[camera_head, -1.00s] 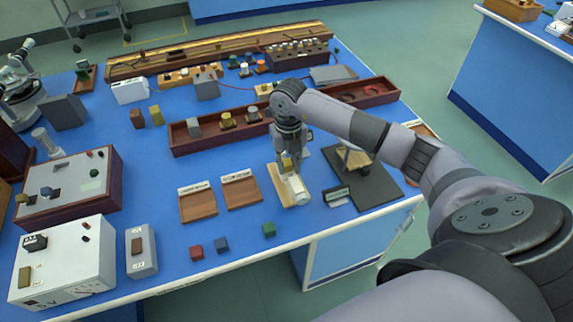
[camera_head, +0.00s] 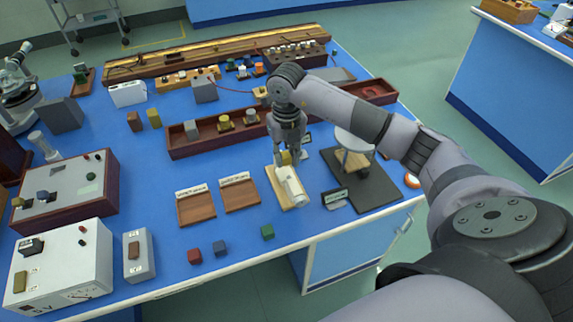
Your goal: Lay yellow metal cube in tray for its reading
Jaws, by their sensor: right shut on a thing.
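My right gripper (camera_head: 287,152) points down and is shut on the yellow metal cube (camera_head: 284,159), which shows small between its fingers. In the picture they overlap the far end of a pale wooden board (camera_head: 276,188) that carries a white cylinder (camera_head: 291,184). I cannot tell whether the cube touches the board. Two shallow brown trays, the left one (camera_head: 197,209) and the right one (camera_head: 240,196), lie left of the board. Both look empty and have labels too small to read. My left gripper is out of view.
A long red-brown box (camera_head: 180,147) holding several pieces stands behind the trays. A dark stand (camera_head: 365,190) is right of the board.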

